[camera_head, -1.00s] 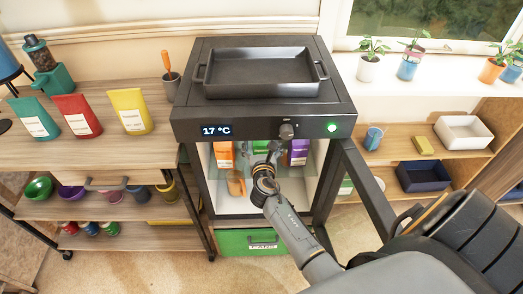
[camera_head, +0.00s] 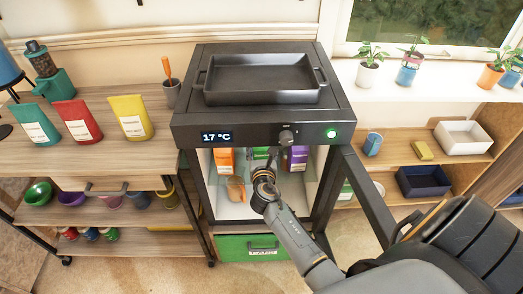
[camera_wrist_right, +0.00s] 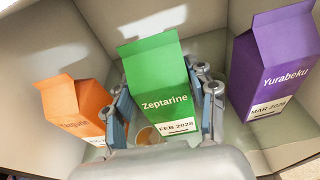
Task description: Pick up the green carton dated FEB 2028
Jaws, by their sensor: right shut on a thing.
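The green carton (camera_wrist_right: 160,82) reads "Zeptarine" and "FEB 2028" in the right wrist view. It stands between an orange carton (camera_wrist_right: 76,108) on the left and a purple carton marked "MAR 2028" (camera_wrist_right: 272,68) on the right. My right gripper (camera_wrist_right: 163,104) is shut on the green carton, one finger on each side. I cannot tell whether its base touches the shelf. In the head view, my right gripper (camera_head: 264,166) reaches into the open cabinet and hides most of the green carton (camera_head: 261,153). My left gripper is not in view.
An orange mug (camera_head: 236,189) stands in the cabinet, left of my right wrist. The cabinet (camera_head: 181,122) has side walls close by and an open door (camera_head: 367,195) on the right. A black tray (camera_head: 262,78) sits on top.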

